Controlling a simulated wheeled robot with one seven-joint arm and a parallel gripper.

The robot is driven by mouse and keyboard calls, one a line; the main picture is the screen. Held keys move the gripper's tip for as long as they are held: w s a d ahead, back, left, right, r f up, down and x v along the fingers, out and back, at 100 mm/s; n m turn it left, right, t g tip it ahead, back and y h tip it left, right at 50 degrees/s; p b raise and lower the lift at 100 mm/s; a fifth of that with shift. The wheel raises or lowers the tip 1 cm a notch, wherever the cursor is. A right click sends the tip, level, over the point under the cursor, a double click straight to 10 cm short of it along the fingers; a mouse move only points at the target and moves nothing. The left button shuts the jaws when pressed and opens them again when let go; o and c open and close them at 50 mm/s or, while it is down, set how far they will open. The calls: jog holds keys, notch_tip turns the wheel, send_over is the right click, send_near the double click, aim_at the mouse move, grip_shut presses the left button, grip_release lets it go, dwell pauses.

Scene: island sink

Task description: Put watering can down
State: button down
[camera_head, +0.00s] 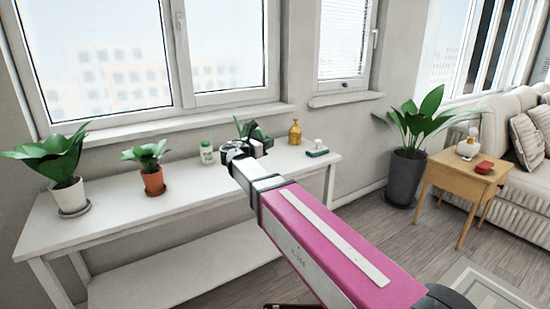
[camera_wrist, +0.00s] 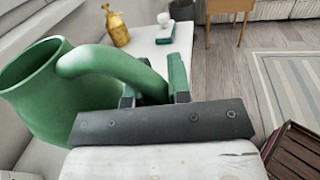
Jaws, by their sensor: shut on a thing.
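The green watering can (camera_wrist: 35,90) fills the left of the wrist view, its round opening facing up and left. My gripper (camera_wrist: 154,95) is shut on its curved handle (camera_wrist: 115,62). In the head view my gripper (camera_head: 246,149) is over the right half of the white table (camera_head: 105,210), and green parts of the can (camera_head: 262,137) show just behind it. The gripper hides much of the can there. I cannot tell whether its base touches the tabletop.
A gold spray bottle (camera_head: 295,132) and a small green-and-white item (camera_head: 317,150) stand right of my gripper. A white bottle (camera_head: 207,152) and two potted plants, one orange-potted (camera_head: 153,180), stand left. Some tabletop between them is bare. A slatted brown crate (camera_wrist: 295,150) is at lower right.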

jog(key=shift+w+d+f, duration=0.65)
jog(key=shift+w+f, duration=0.1)
jog(key=shift+f, duration=0.5)
jog(key=shift+w+d+f, duration=0.6)
jog(key=shift+w+f, duration=0.15)
jog(key=shift+f, duration=0.5)
jog(key=shift+w+d+f, duration=0.65)
jog(key=shift+w+f, duration=0.1)
jog(key=shift+f, duration=0.6)
jog(key=c, duration=1.1)
grip_release()
jog(key=shift+o, duration=0.2)
